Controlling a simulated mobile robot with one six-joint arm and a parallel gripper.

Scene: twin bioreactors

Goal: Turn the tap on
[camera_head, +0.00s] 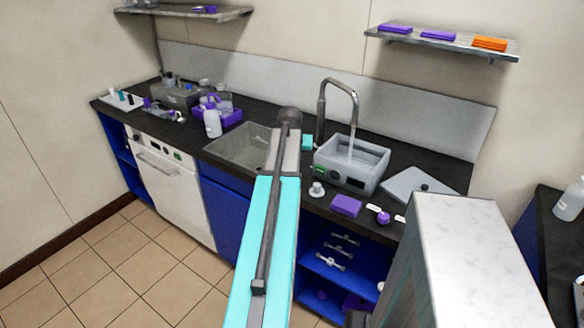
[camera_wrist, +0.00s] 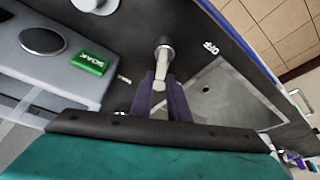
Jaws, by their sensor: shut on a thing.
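The tap (camera_head: 322,100) has a tall curved metal spout at the back of the counter. A thin pale streak (camera_head: 351,143) that looks like running water drops from the spout into a grey basin (camera_head: 345,182). My gripper (camera_wrist: 161,80) shows in the wrist view with its dark fingers closed on a small pale lever with a round dark end (camera_wrist: 163,48), which looks like the tap's handle. In the head view my arm reaches over the sink, and it hides my fingertips and the handle.
The steel sink (camera_head: 235,146) lies left of the basin; it also shows in the wrist view (camera_wrist: 235,100). A green SOAP label (camera_wrist: 92,63) is on the grey unit. A purple box (camera_head: 346,206) sits in front of the basin. Bottles (camera_head: 212,124) stand left of the sink.

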